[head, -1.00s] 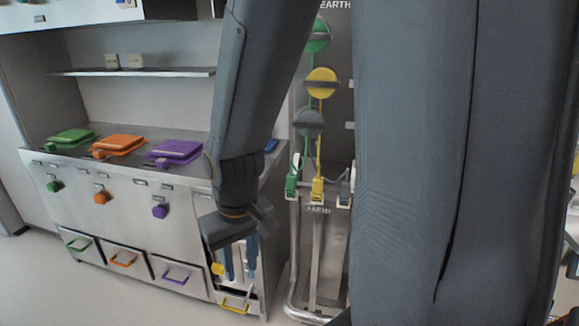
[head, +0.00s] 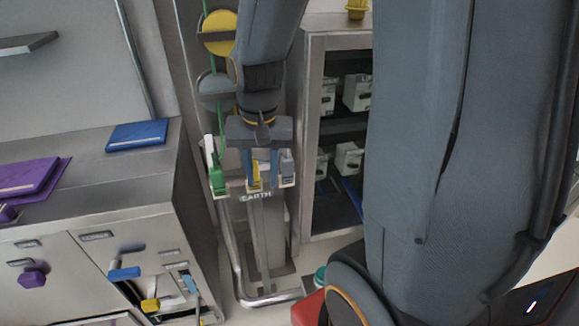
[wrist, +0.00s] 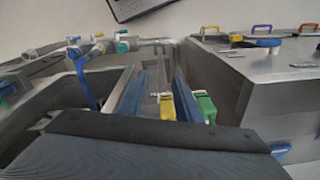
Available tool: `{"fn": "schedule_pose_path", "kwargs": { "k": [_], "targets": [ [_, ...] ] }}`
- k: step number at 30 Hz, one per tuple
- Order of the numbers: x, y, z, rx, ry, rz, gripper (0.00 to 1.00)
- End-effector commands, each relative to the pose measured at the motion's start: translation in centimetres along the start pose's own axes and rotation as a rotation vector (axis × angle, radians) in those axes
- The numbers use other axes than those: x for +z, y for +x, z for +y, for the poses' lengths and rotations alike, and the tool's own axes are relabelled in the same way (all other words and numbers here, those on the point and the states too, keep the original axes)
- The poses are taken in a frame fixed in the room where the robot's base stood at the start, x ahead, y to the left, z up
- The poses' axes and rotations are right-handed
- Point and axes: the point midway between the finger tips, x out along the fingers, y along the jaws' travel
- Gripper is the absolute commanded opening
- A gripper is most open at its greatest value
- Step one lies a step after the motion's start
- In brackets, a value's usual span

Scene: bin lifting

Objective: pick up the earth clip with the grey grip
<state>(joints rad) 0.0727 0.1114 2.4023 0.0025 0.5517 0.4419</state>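The earth clip with the grey grip (head: 287,168) hangs at the right end of the EARTH rack in the head view. A yellow clip (head: 255,178) and a green clip (head: 216,179) hang to its left. My gripper (head: 261,180) is in front of the rack, its blue fingers apart and empty, close to the yellow clip and just left of the grey one. In the wrist view, my gripper (wrist: 155,95) is open, with the yellow clip (wrist: 167,107) near its right finger and the green clip (wrist: 206,108) further right. I cannot make out the grey clip there.
The rack's EARTH label plate (head: 256,196) and post stand below the clips. A steel counter (head: 105,190) with a blue folder-like item (head: 137,135) is at left. An open shelf cabinet (head: 306,130) with boxes stands right of the rack, and a red object (head: 308,308) lies low.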

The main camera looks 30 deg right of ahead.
Motion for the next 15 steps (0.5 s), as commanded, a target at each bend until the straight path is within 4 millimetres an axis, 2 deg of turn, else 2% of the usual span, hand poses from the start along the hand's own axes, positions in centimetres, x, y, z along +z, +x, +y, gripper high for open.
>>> {"fn": "schedule_pose_path", "kwargs": {
  "k": [1,6,9,12,15],
  "targets": [
    [-2.2,0.2,0.6,0.006,0.154,-0.006,0.31],
    [-8.1,0.0,2.6,0.031,0.678,-0.023,0.31],
    [-10.9,-0.2,3.8,0.046,0.935,-0.029,0.31],
    [-12.8,-0.3,4.6,0.060,1.129,-0.033,0.31],
    [-13.9,-0.4,5.2,0.068,1.253,-0.035,0.31]
  ]
}}
